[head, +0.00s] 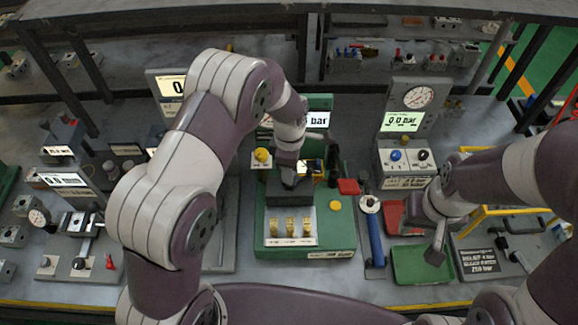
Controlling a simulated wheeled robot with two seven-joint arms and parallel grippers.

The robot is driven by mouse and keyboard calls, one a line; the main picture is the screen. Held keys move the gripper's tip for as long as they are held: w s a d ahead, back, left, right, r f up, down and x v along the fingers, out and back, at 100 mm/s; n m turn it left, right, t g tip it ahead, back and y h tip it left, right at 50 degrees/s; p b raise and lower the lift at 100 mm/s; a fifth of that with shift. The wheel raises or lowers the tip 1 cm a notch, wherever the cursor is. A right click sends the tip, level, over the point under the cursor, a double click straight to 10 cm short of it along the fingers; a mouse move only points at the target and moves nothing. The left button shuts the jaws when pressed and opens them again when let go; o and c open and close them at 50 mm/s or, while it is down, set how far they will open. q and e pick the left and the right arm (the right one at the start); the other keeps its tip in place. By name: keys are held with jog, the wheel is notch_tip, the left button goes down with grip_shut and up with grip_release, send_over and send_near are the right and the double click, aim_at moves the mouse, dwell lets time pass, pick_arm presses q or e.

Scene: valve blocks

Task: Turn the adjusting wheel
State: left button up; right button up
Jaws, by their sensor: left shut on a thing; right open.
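A valve block station on a green base (335,232) stands in the middle of the bench. My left gripper (290,182) points down over the dark block (290,196) on this base. It is shut on what looks like the adjusting wheel, which the gripper and wrist hide almost wholly. A display reading in bar (318,120) stands behind my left wrist, and its digits are covered. My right gripper (438,236) is open and empty above the green tray.
A blue-handled tool (375,240) lies right of the base. A green tray (412,276) and red tray (394,218) lie further right. Yellow rails (478,220) are at right. Other valve stations (80,262) fill the left.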

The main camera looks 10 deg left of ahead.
pick_arm(q)
jog(key=shift+w+r+n, duration=0.15)
jog(key=shift+r+n, duration=0.05)
jog(key=shift+n, duration=0.6)
jog(key=o, duration=0.9)
jog(key=shift+o, duration=0.8)
jog(key=shift+d, duration=0.1)
jog(key=shift+r+b, duration=0.35)
notch_tip(320, 180, up, 12)
jog(key=shift+b, duration=0.4)
